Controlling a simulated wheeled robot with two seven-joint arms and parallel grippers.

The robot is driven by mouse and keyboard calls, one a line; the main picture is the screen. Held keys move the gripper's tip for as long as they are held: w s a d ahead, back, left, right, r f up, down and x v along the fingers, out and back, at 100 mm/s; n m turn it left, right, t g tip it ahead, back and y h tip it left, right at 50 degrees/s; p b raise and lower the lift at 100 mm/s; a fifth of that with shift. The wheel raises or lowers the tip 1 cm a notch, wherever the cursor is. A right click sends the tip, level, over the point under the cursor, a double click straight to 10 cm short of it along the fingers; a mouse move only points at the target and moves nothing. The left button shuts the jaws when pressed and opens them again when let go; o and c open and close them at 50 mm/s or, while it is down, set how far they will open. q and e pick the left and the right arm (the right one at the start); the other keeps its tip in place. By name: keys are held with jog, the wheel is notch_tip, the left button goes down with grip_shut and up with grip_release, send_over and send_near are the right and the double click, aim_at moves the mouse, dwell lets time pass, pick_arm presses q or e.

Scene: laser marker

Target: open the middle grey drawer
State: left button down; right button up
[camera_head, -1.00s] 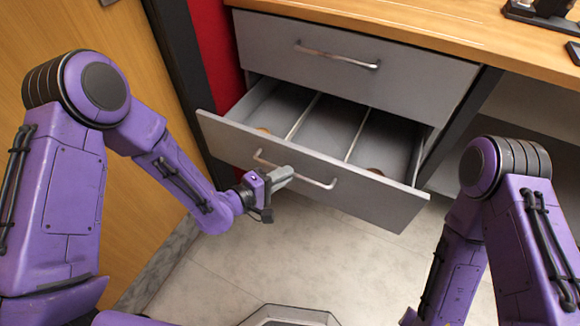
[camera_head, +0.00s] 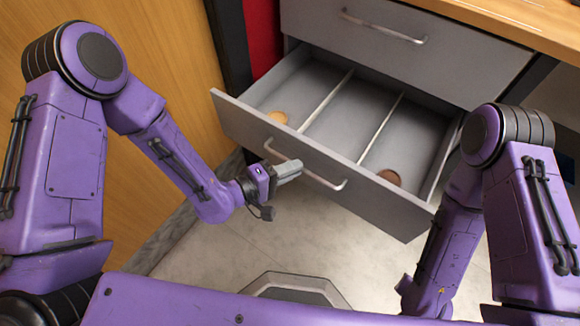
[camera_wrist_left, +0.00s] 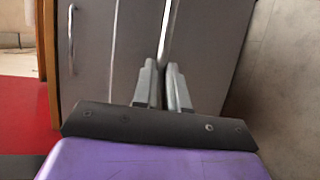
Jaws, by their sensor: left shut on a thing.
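The middle grey drawer (camera_head: 330,165) is pulled well out below a shut grey drawer (camera_head: 410,50). Thin dividers split it into three compartments. A round brownish disc (camera_head: 277,117) lies in the left compartment and another (camera_head: 389,177) in the right one. My left gripper (camera_head: 290,170) is shut on the drawer's metal bar handle (camera_head: 322,181), near its left end. In the left wrist view the fingers (camera_wrist_left: 163,85) are closed around the handle (camera_wrist_left: 168,35). The right arm (camera_head: 480,200) is at the right, its gripper out of view.
A wooden worktop (camera_head: 500,20) runs above the drawers. A wood panel (camera_head: 120,60) and a dark post (camera_head: 228,45) stand at the left, close to my left arm.

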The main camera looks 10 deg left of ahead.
pick_arm(q)
jog(key=c, duration=1.2)
grip_release()
jog(key=shift+o, duration=0.2)
jog(key=p+v, duration=0.1)
jog(key=v, duration=0.9)
jog(key=shift+s+a, duration=0.2)
jog(key=shift+a, duration=0.1)
